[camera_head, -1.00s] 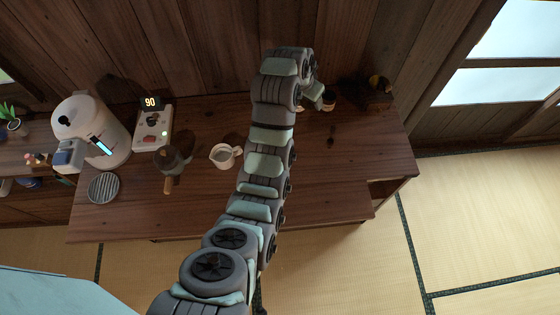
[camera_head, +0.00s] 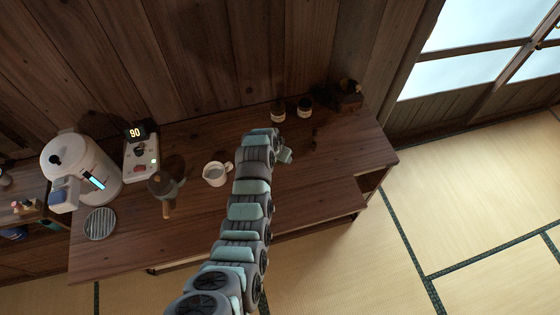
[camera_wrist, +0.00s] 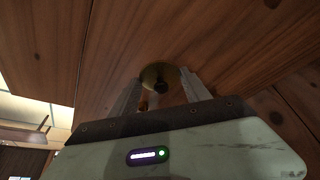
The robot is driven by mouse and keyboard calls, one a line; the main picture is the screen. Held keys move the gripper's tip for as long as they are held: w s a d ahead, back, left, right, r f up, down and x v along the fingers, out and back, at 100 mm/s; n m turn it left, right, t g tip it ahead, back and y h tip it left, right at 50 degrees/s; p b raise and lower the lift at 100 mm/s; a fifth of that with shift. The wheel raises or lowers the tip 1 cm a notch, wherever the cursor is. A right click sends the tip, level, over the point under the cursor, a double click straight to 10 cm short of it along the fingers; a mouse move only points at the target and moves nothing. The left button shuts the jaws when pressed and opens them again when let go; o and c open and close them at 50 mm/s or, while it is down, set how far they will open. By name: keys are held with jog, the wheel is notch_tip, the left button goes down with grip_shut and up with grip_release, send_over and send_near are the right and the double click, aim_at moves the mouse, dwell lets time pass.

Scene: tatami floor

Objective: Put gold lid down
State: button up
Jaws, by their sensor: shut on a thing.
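My gripper (camera_head: 285,155) is low over the right-middle part of the wooden table, in front of the two small jars. In the wrist view its two fingers (camera_wrist: 160,93) are closed around the gold lid (camera_wrist: 153,72), a round disc with a dark knob. Wood lies right behind the lid; I cannot tell whether the lid touches it. In the head view the lid is too small or hidden to make out. The left jar (camera_head: 278,115) and the right jar (camera_head: 304,107) stand near the back wall.
A white mug (camera_head: 213,175) stands left of my arm. A dark pot with a wooden handle (camera_head: 167,187), a scale reading 90 (camera_head: 141,160), a white kettle (camera_head: 92,170) and a round grey coaster (camera_head: 100,224) are further left. A dark wooden box (camera_head: 345,97) is at the back right. The table's right front is clear.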

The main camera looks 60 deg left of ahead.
aim_at(279, 162)
jog(key=shift+f, duration=2.2)
jog(key=shift+f, duration=0.25)
jog(key=o, duration=1.3)
jog(key=shift+r, duration=0.1)
jog(key=shift+r, duration=0.55)
jog(key=shift+s+d+r, duration=0.15)
jog(key=shift+s+r, duration=0.05)
jog(key=shift+b+v, duration=0.4)
jog(key=shift+v, duration=4.95)
